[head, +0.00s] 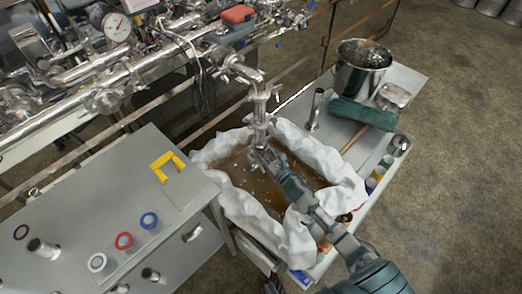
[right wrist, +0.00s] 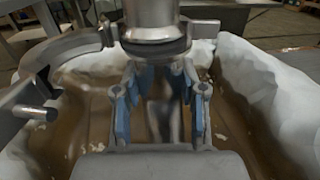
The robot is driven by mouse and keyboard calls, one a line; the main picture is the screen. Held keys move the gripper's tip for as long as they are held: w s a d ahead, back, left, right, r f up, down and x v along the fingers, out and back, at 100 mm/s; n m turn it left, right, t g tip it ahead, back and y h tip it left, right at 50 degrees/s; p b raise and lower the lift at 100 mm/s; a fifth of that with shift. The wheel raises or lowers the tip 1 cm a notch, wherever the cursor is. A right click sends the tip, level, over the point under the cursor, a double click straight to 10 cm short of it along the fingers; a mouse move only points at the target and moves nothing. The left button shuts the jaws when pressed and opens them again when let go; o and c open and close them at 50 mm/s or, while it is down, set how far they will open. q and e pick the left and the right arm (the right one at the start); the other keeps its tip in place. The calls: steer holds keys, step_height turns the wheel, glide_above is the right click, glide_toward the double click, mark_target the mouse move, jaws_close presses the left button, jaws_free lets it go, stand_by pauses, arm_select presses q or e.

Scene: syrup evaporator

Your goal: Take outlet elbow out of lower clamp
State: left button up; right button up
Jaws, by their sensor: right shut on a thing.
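My right gripper (head: 264,160) reaches up from the lower right to the bottom of the vertical metal pipe (head: 259,115). In the right wrist view its blue-padded fingers (right wrist: 158,100) are shut on the outlet elbow (right wrist: 163,112), a shiny metal piece just under the pipe's flange (right wrist: 155,38). The fingers hide much of the elbow. The lower clamp (right wrist: 75,48) is a metal band at the flange; an arm of it swings out to the left, with a bolt (right wrist: 38,112) sticking out. I cannot tell whether the elbow still touches the flange. My left gripper is not in view.
Below is a white-cloth-lined tub (head: 220,205) of brown liquid. A steel pot (head: 360,68) and green cloth (head: 360,114) are on the right cart. Pipework with a gauge (head: 117,27) runs behind.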

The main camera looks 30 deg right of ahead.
mark_target(264, 158)
steer(key=shift+s+a+f, duration=0.1)
steer(key=shift+s+f, duration=0.05)
steer(key=shift+s, duration=0.45)
steer(key=shift+s+a+f, duration=0.1)
steer(key=shift+s+f, duration=0.05)
steer(key=shift+s, duration=0.4)
steer(key=shift+s+d+f, duration=0.1)
steer(key=shift+s+f, duration=0.05)
steer(key=shift+s, duration=0.35)
steer(key=shift+s+d+f, duration=0.15)
steer(key=shift+s, duration=0.25)
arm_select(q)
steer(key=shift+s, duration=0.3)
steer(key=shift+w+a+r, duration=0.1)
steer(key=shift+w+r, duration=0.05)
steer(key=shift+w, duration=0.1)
